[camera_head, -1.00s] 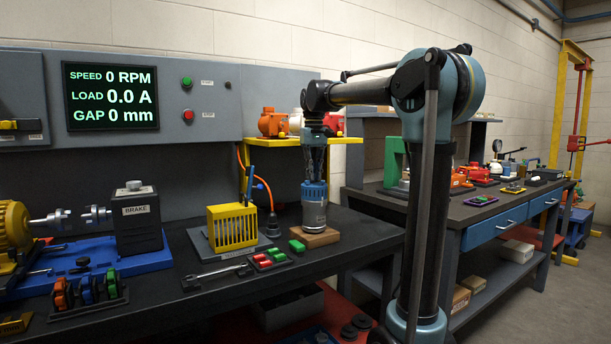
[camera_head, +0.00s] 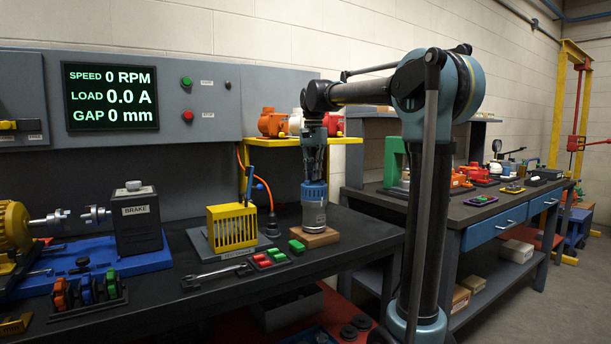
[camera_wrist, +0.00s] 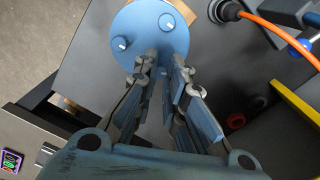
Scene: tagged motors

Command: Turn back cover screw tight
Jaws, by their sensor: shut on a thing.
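A small motor (camera_head: 314,213) with a grey body and a blue back cover (camera_head: 314,191) stands upright on a wooden block (camera_head: 316,239). In the wrist view the round blue back cover (camera_wrist: 140,22) shows two pale screws, one at its left (camera_wrist: 120,43) and one at its upper right (camera_wrist: 167,21). My gripper (camera_head: 314,172) points straight down onto the cover. In the wrist view its fingertips (camera_wrist: 163,56) are close together at the cover's near edge, shut on a back cover screw that they mostly hide.
A yellow slotted rack (camera_head: 232,228) stands left of the motor, with a wrench (camera_head: 217,276) and red and green pieces (camera_head: 270,258) in front. An orange cable (camera_wrist: 262,27) with a black plug lies close beside the motor. Bare bench lies to its right.

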